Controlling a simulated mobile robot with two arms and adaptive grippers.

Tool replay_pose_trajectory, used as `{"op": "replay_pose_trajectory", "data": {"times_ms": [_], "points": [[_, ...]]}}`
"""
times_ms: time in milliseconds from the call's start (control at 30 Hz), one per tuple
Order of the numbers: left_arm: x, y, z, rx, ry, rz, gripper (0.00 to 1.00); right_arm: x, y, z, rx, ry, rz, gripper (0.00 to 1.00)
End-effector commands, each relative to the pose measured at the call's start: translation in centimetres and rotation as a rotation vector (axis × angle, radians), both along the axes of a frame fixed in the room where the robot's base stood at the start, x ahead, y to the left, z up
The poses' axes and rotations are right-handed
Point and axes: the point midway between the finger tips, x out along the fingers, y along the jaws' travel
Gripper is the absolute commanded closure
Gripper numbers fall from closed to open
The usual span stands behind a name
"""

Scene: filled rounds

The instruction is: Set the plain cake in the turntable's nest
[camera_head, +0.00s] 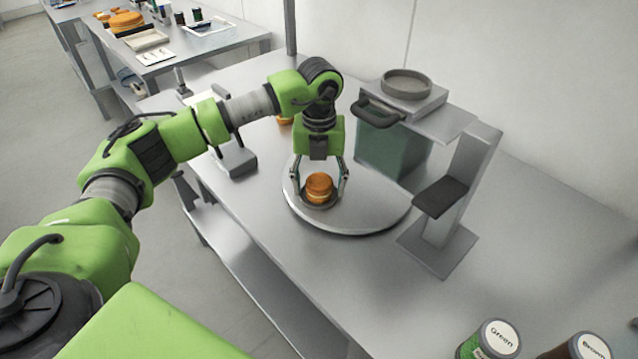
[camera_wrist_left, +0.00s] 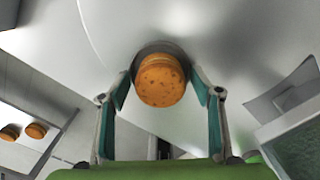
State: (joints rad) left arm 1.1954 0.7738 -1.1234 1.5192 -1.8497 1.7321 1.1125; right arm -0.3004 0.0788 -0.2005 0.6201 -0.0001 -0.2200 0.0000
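The plain cake (camera_head: 319,187), a small round golden-brown one, sits on the round grey turntable (camera_head: 372,217), at its left side in the head view. A dark round nest (camera_head: 306,201) shows around its base; how deep it sits is hidden. My left gripper (camera_head: 323,194) points down over the cake with one finger on each side. My right gripper is not in view.
A machine with a round pan (camera_head: 407,84) and a green-grey tank stands behind the turntable; a grey stand (camera_head: 453,205) is at its right. More cakes (camera_wrist_left: 36,130) lie at left in the wrist view. Jars labelled Green (camera_head: 490,340) and Brown stand at the front right.

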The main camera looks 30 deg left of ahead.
Motion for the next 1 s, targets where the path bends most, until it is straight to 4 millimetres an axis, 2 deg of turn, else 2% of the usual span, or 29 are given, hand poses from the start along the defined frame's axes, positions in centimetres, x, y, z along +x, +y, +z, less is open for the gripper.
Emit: {"op": "replay_pose_trajectory", "data": {"times_ms": [200,267,700,833,1000], "points": [[0.0,0.0,0.6,0.000,-0.001,0.000,0.41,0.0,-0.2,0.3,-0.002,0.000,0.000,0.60],[0.1,0.0,1.0,-0.001,-0.003,0.000,0.41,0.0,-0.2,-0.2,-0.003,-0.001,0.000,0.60],[0.1,-0.1,9.8,-0.001,-0.004,-0.001,0.41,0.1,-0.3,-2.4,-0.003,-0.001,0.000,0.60],[0.1,0.0,11.5,0.000,-0.002,0.001,0.41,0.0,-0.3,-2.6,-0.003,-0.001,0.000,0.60],[0.0,0.0,12.3,-0.001,0.000,0.000,0.41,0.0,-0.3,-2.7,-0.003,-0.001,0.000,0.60]]}}
